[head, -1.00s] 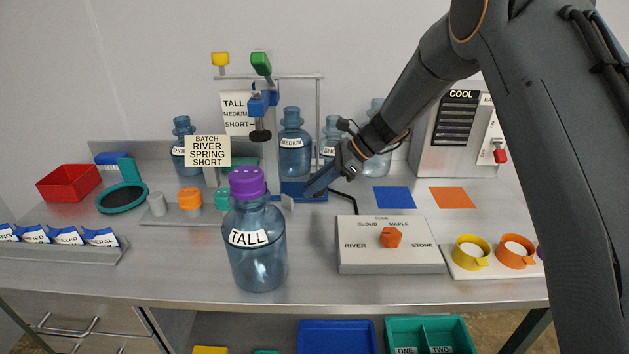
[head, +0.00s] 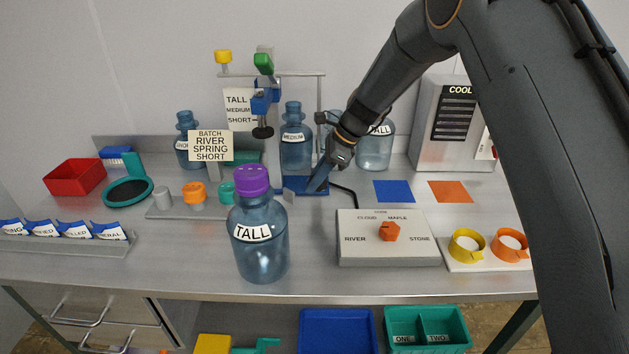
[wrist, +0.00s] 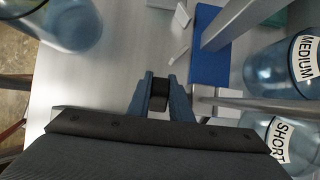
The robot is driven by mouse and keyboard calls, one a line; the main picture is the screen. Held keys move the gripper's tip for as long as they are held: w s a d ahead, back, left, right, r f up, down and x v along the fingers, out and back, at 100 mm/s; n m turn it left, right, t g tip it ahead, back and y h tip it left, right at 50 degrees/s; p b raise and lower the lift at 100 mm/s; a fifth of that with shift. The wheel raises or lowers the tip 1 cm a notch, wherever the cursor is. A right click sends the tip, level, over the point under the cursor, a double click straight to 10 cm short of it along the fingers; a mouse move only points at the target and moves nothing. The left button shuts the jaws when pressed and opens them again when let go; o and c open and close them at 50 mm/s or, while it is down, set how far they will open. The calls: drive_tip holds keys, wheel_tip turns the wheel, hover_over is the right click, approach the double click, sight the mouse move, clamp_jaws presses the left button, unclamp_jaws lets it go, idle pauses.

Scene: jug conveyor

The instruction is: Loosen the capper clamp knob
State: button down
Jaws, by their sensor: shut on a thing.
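The capper has a grey post frame (head: 319,120), a blue head (head: 264,100) with a green handle (head: 263,64) and a black end below, and a blue base (head: 290,186). The blue base also shows in the wrist view (wrist: 208,60). My gripper (head: 316,188) reaches down at the right side of the base. In the wrist view my gripper (wrist: 158,96) is shut on a small black knob (wrist: 158,90), between its two blue-grey fingers. The knob looks like the clamp knob; the fingers hide it in the head view.
A purple-capped TALL jug (head: 260,245) stands at the front. A MEDIUM jug (head: 296,150) stands behind the base. A dial box (head: 388,250) lies to the right, near blue (head: 394,191) and orange (head: 450,192) mats. A black bent rod (head: 346,190) is beside my gripper.

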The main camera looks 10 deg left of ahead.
drive_tip(key=c, duration=1.9)
unclamp_jaws()
drive_tip(key=shift+o, duration=0.2)
drive_tip(key=shift+b+v, duration=1.4)
drive_tip(key=shift+v, duration=2.5)
drive_tip(key=shift+d, duration=0.1)
